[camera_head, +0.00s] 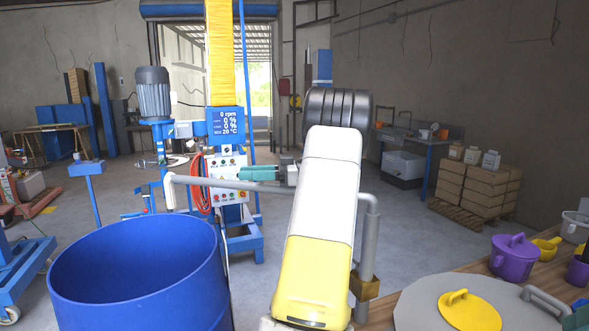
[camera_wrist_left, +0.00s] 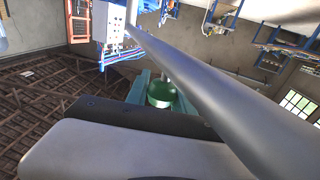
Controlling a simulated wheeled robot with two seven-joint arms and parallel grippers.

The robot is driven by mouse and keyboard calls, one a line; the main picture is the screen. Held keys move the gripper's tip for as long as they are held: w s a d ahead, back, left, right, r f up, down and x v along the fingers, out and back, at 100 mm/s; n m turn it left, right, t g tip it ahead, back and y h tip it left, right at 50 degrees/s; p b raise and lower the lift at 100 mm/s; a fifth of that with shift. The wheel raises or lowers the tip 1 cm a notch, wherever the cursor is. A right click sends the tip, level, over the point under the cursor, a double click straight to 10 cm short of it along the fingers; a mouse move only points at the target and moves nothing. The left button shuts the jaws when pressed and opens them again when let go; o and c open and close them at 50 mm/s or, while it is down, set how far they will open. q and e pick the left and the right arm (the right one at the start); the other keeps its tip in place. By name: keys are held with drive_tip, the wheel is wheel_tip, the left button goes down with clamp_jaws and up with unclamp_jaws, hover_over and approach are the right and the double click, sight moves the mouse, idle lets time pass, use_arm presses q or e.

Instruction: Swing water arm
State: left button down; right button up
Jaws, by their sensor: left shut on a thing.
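The water arm (camera_head: 225,184) is a grey pipe. It rises from an upright post (camera_head: 371,230) at the right, runs level to the left and ends in a short downturned spout (camera_head: 169,194) above the far rim of the blue drum (camera_head: 130,262). My left gripper (camera_head: 258,173), with teal fingers, is at the middle of the pipe, beyond it in the head view. In the left wrist view the pipe (camera_wrist_left: 205,85) crosses close to the camera. The teal fingers (camera_wrist_left: 160,94) are shut around a green cylindrical grip there. My right gripper is not in view.
A mixer with a blue column and control panel (camera_head: 228,176) stands behind the drum. At the lower right, a table holds a grey lid with a yellow handle (camera_head: 468,308) and a purple pot (camera_head: 514,256). Boxes (camera_head: 478,188) stand on a pallet at the right.

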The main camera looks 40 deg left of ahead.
use_arm(q)
drive_tip(key=shift+s+d, duration=0.3)
drive_tip(key=shift+s, duration=0.35)
drive_tip(key=c, duration=1.1)
unclamp_jaws()
drive_tip(key=shift+w, duration=0.1)
drive_tip(key=v, duration=0.7)
drive_tip(key=shift+w+d, duration=0.2)
drive_tip(key=shift+w, duration=0.1)
